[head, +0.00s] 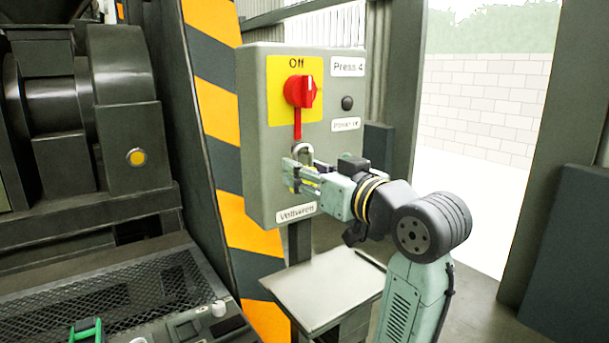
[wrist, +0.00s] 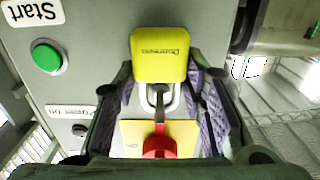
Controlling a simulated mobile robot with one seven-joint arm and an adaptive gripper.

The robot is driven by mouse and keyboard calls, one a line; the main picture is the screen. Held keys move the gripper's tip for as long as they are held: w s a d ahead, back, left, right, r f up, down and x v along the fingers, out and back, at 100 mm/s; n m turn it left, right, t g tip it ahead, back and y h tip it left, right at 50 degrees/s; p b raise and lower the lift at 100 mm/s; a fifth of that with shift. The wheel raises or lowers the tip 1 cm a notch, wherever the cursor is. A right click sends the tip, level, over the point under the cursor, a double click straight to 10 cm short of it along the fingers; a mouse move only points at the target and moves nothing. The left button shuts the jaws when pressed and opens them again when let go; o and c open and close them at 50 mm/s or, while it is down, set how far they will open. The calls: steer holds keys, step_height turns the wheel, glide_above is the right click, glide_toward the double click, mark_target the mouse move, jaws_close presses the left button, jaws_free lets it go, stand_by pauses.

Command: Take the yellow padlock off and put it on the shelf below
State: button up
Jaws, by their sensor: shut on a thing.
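The yellow padlock (wrist: 160,54) shows in the wrist view with its body turned to the camera and its shackle (head: 302,150) at the lower end of the red switch strip. In the head view most of its body is hidden behind my gripper (head: 296,174). My gripper's fingers (wrist: 161,78) are shut on the padlock from both sides. Whether the shackle is locked or still passes through the strip I cannot tell. The grey shelf (head: 322,288) below the box is bare.
The grey control box (head: 262,150) carries a red rotary switch (head: 300,91) under "Off" and a dark button (head: 347,103). A striped post (head: 215,100) and press machinery (head: 80,110) stand left.

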steer(key=shift+r, duration=0.15)
steer(key=r+b+v, duration=0.1)
steer(key=b+v, duration=0.3)
steer(key=v, duration=1.4)
steer(key=shift+b, duration=0.35)
steer(key=shift+r, duration=0.15)
steer(key=v, duration=0.7)
steer(key=shift+s+d, duration=0.15)
steer(key=shift+s, duration=0.05)
stand_by(0.7)
